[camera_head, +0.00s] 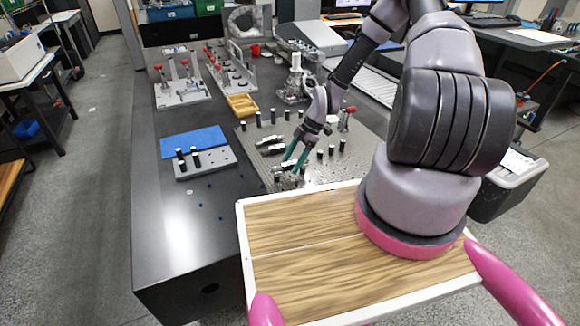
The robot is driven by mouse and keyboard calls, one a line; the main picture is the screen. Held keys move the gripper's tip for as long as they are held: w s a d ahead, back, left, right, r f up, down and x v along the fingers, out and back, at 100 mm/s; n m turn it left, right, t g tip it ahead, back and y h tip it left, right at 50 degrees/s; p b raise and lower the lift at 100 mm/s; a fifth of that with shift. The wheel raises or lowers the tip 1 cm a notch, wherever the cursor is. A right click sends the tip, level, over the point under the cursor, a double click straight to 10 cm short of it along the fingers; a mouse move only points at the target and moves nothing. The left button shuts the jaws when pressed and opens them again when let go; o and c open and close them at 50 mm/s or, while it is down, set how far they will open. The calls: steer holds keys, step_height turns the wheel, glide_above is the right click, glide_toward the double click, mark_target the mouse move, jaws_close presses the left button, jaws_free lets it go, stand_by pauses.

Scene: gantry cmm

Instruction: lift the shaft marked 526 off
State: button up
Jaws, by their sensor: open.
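My gripper (291,165) reaches down over the front left part of a perforated grey fixture plate (345,165). Its two teal fingers are apart. Several small metallic shaft-like parts lie on the plate. One part (284,174) is right at the fingertips, partly hidden by them. Two others, an upper one (268,140) and a lower one (271,150), lie just behind and left of the fingers. No marking is readable at this size, so I cannot tell which is the shaft marked 526. I cannot tell whether the fingers touch the nearest part.
Several black-topped posts stand on the plate. Left of it are a grey block with black pegs (205,162) and a blue mat (194,141). A yellow tray (242,105) and red-knobbed clamp fixtures (183,88) stand behind. The dark table's (180,240) front left is clear.

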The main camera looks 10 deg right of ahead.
jaws_close()
stand_by(1.4)
